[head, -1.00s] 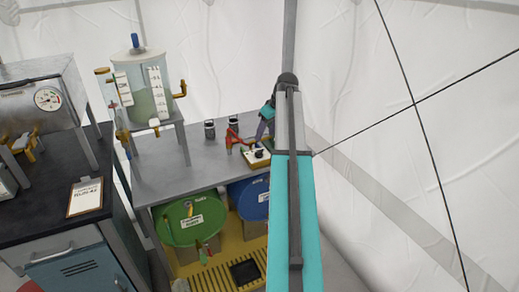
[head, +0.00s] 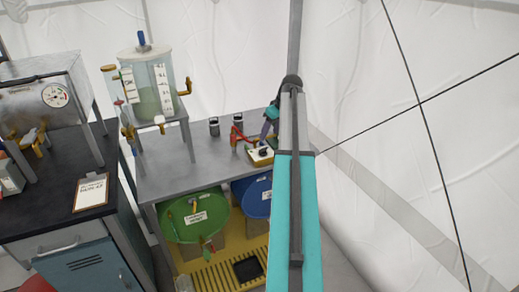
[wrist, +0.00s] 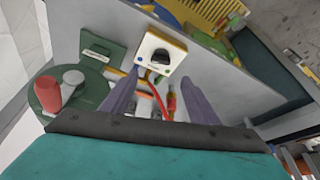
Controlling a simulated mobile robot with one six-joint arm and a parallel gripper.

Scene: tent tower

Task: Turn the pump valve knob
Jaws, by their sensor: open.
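The valve knob (wrist: 160,57) is a dark round knob on a white-faced, yellow-edged box (wrist: 172,68) in the wrist view. The box (head: 260,158) also shows on the grey table in the head view, with its dark knob (head: 264,153) on top. My gripper (wrist: 157,90) is open, its two purple fingers spread apart. Nothing shows held between them. In the wrist view the knob lies beyond the fingertips, roughly centred between them, and looks apart from them. In the head view my gripper (head: 269,128) is just above and behind the box, partly hidden by my arm.
A red-handled green device (wrist: 55,100) stands close left of the fingers in the wrist view. Green (head: 185,222) and blue drums sit below. The tent wall is at right.

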